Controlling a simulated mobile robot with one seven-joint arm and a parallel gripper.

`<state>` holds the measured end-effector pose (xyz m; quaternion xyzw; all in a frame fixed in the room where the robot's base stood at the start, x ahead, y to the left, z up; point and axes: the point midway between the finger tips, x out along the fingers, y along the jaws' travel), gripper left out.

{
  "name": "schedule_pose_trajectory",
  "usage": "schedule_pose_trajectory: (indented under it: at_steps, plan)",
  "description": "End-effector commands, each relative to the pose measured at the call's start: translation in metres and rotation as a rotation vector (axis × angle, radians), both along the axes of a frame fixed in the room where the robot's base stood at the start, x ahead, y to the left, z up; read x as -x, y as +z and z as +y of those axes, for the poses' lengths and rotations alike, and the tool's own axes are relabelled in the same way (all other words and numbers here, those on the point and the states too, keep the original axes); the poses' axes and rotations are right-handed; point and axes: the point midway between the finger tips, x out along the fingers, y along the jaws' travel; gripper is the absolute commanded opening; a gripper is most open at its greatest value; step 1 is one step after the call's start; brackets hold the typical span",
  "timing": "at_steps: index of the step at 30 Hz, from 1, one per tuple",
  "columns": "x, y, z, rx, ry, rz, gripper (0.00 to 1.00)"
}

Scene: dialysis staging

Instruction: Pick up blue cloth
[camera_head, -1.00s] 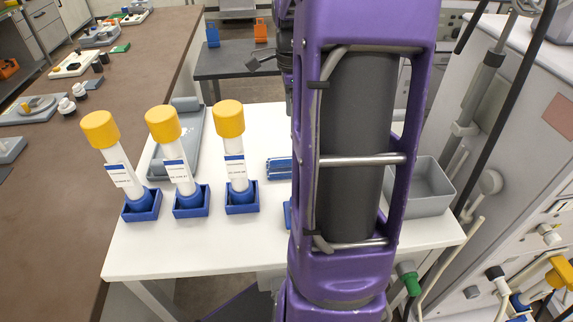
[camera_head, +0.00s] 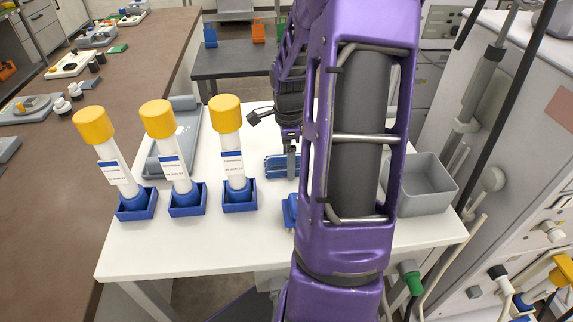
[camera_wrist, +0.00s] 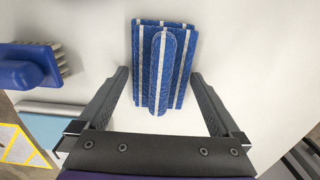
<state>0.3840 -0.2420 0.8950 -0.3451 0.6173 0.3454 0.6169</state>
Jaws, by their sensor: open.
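The blue cloth (camera_wrist: 162,60) is folded, with white stripes, and lies on the white table. In the wrist view it sits between and ahead of the two fingers of my gripper (camera_wrist: 160,95), which is open. A gap shows between each finger and the cloth's sides. In the head view the cloth (camera_head: 279,167) lies right of the third yellow-capped tube, partly hidden by my arm. My gripper (camera_head: 291,165) shows there as a dark finger over the cloth's right end. Whether the fingers touch the table is unclear.
Three yellow-capped tubes (camera_head: 231,145) stand in blue holders left of the cloth. A blue brush (camera_wrist: 30,68) lies close by, left in the wrist view. A grey tray (camera_head: 155,165) lies behind the tubes. A grey bin (camera_head: 420,200) stands at the right.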

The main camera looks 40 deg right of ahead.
Motion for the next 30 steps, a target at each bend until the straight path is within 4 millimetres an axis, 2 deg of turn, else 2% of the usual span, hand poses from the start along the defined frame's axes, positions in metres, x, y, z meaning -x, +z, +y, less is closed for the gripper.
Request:
schedule_pose_trajectory:
  at_steps: [7,18,26,30]
  plan:
    - [0.0,-0.001,0.0,0.001,0.0,-0.001,1.0]
    - [0.0,-0.001,0.0,0.001,0.0,-0.001,0.33]
    - [0.0,0.002,0.0,0.001,0.001,-0.002,0.32]
    - [-0.001,0.02,-0.001,0.003,0.001,-0.004,0.32]
